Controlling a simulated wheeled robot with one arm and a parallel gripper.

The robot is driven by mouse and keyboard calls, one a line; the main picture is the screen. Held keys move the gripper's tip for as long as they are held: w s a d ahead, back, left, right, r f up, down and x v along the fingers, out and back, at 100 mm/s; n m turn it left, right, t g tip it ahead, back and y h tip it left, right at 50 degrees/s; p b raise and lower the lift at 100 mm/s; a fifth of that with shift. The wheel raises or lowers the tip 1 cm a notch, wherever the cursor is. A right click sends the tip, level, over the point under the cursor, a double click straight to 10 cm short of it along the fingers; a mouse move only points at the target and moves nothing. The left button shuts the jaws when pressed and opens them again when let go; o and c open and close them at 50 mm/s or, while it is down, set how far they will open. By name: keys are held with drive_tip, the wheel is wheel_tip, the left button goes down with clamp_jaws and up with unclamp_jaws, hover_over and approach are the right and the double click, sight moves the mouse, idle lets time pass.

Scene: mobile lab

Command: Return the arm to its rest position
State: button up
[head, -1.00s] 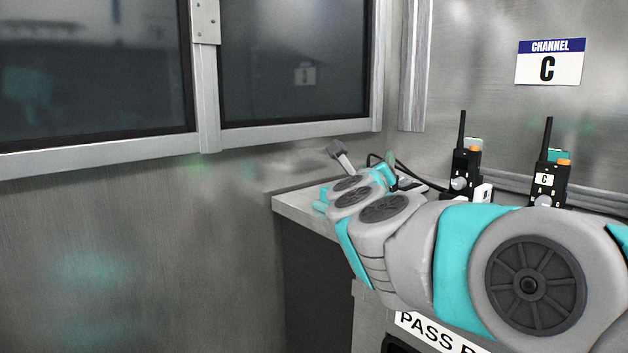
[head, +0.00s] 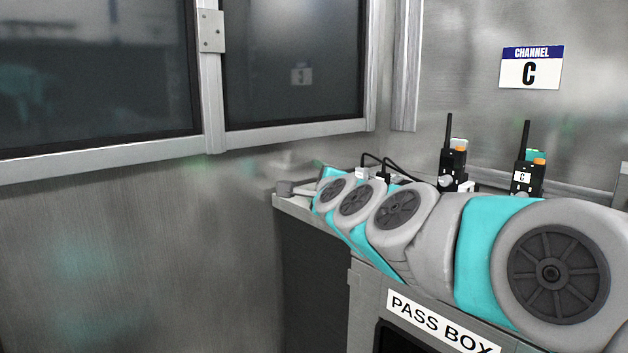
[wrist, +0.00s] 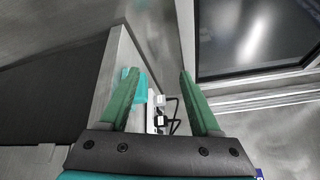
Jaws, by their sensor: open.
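My arm (head: 440,240), grey and teal, reaches from the lower right across the front of the counter toward its far left corner in the head view. In the wrist view my gripper (wrist: 159,76) is open, with two green fingers wide apart and nothing held between them. Beyond the fingers lie the counter's edge and the wall. In the head view the fingers cannot be made out clearly at the arm's far end.
Two black radios stand on the counter (head: 290,203), one left (head: 452,168) and one marked C (head: 528,176). White and black plugs (wrist: 160,110) with cables lie close to the gripper. A teal item (wrist: 139,88) is beside the left finger. A window (wrist: 255,35) is at right.

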drive_tip(key=s+a+f+n+g+y, duration=0.1)
drive_tip(key=s+a+f+n+g, duration=0.1)
drive_tip(key=s+f+n+g, duration=1.35)
drive_tip(key=s+d+f+n+g+h, duration=0.1)
drive_tip(key=s+d+f, duration=0.3)
drive_tip(key=s, duration=0.5)
drive_tip(key=s+d+f+n+g+h, duration=0.1)
drive_tip(key=s+d+f+n, duration=0.1)
drive_tip(key=s+d+f, duration=0.2)
drive_tip(key=s+d+f+n+g+h, duration=0.1)
drive_tip(key=s+d+f, duration=0.3)
drive_tip(key=s+f, duration=0.5)
drive_tip(key=s+h, duration=0.1)
drive_tip(key=s, duration=0.6)
drive_tip(key=shift+d, duration=0.3)
